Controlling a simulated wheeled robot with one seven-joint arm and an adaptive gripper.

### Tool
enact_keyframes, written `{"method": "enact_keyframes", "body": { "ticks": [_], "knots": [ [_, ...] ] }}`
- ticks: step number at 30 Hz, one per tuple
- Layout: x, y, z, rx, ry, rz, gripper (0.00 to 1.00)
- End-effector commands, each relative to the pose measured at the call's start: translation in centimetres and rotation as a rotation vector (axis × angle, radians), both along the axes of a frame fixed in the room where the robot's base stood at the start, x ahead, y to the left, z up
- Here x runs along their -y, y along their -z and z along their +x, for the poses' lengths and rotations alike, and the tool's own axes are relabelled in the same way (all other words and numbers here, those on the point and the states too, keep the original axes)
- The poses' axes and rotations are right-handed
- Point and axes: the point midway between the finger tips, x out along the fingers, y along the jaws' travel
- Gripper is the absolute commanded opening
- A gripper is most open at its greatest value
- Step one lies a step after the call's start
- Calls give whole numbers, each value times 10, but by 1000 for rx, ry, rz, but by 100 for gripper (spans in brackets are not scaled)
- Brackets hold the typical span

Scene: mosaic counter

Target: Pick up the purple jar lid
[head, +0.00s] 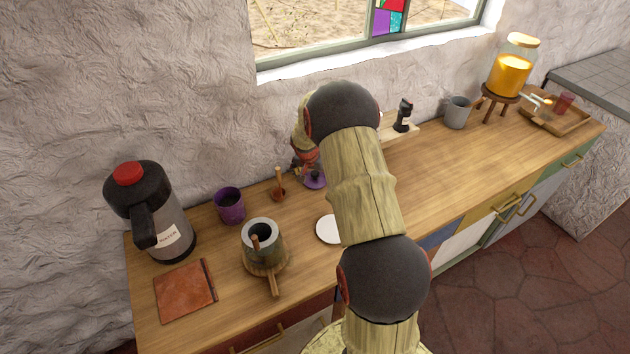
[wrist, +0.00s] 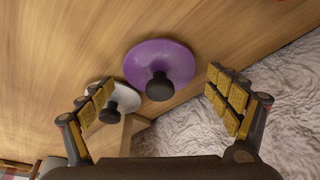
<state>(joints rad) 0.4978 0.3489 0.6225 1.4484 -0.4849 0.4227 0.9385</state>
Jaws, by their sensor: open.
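The purple jar lid (wrist: 160,64) lies on the wooden counter, a round disc with a dark knob at its centre. The lid is between and beyond the fingertips, and nothing is held. In the head view my gripper (head: 303,163) is near the lid, mostly hidden by my arm.
A white lid with a dark knob (wrist: 118,96) lies close beside the purple one. A small wooden pot with a stick (head: 279,190), a purple cup (head: 230,205) and a grey pot (head: 263,240) stand to the left. The rough wall (wrist: 240,105) is close behind.

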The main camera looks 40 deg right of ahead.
Motion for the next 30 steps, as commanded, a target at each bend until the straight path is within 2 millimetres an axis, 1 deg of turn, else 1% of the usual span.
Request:
{"method": "enact_keyframes", "body": {
  "ticks": [5, 27, 30],
  "knots": [
    [0, -1, 0, 1, 0, 0, 90],
    [0, -1, 0, 1, -1, -1, 48],
    [0, -1, 0, 1, 0, 0, 44]
  ]
}}
